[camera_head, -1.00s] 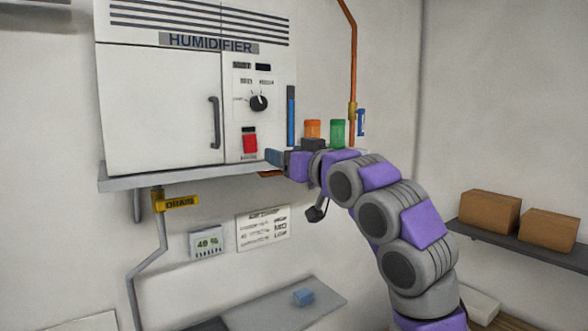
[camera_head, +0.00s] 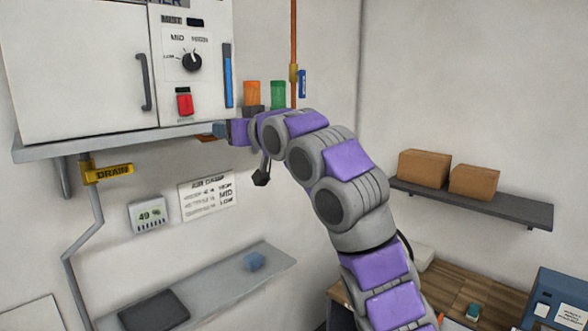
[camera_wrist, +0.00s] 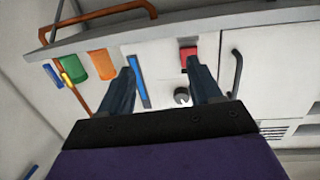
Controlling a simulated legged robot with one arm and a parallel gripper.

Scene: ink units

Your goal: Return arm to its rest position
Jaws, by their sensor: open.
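My arm, grey with purple panels, reaches up and left across the head view. My gripper (camera_head: 214,130) is at the front edge of the humidifier's shelf, just below the red switch (camera_head: 184,103). In the wrist view my gripper (camera_wrist: 160,88) has its two dark fingers spread apart with nothing between them but the view of the humidifier (camera_wrist: 255,60) beyond. The black knob (camera_wrist: 181,96) and blue gauge strip (camera_wrist: 137,82) show in the gap between the fingers. The fingertips are small and partly hidden by the arm in the head view.
Orange (camera_head: 251,93) and green (camera_head: 278,95) containers stand beside the humidifier near a copper pipe (camera_head: 293,35). Boxes (camera_head: 424,168) sit on a right wall shelf. A wooden table (camera_head: 455,285) lies lower right.

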